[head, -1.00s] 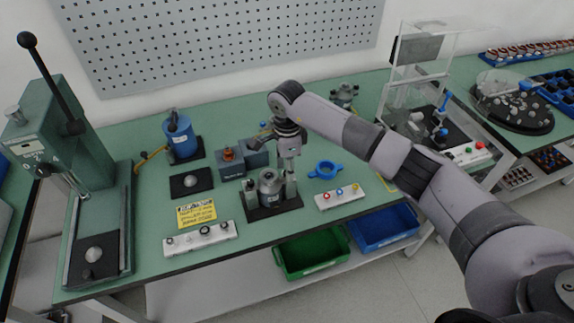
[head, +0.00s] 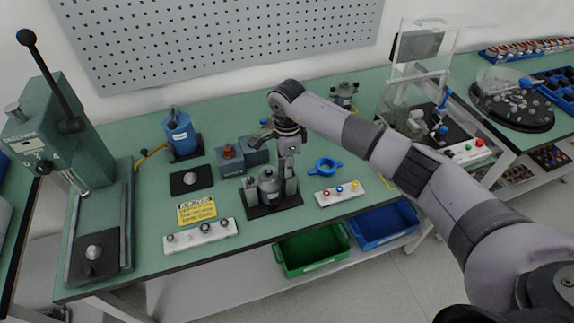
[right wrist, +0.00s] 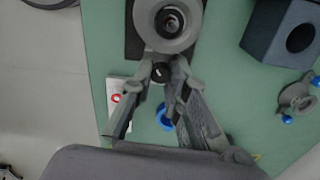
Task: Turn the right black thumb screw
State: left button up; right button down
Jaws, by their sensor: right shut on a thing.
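The grey metal stator fixture (head: 268,186) stands on a black base plate (head: 275,209) near the front of the green bench. It shows from above at the top of the right wrist view (right wrist: 167,22). The right black thumb screw (right wrist: 161,72) sits at the fixture's near side in that view. My right gripper (right wrist: 163,66) reaches in with its fingertips on either side of the screw, shut on it. In the head view my right gripper (head: 289,165) is at the fixture's right side, where the screw is too small to make out. My left gripper is out of view.
A blue ring with handles (head: 325,167) and a white button strip (head: 340,194) lie right of the fixture. Grey blocks (head: 231,161) stand behind left. A yellow note (head: 196,210) and another button strip (head: 201,235) lie left. Green (head: 313,251) and blue bins (head: 385,230) sit below.

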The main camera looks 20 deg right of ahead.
jog(key=shift+m, duration=0.3)
jog(key=shift+f+m+b, duration=0.1)
jog(key=shift+m+b, duration=0.7)
jog(key=shift+m, duration=0.1)
jog(key=m+b, duration=0.1)
jog(key=m, duration=0.1)
jog(key=shift+m, duration=0.4)
jog(key=m+b, duration=0.1)
jog(key=m, duration=0.2)
jog(key=shift+b, duration=0.35)
jog(key=shift+m+b, duration=0.4)
jog(key=shift+m, duration=0.9)
jog(key=c, duration=1.5)
grip_release()
jog(key=shift+c, duration=0.2)
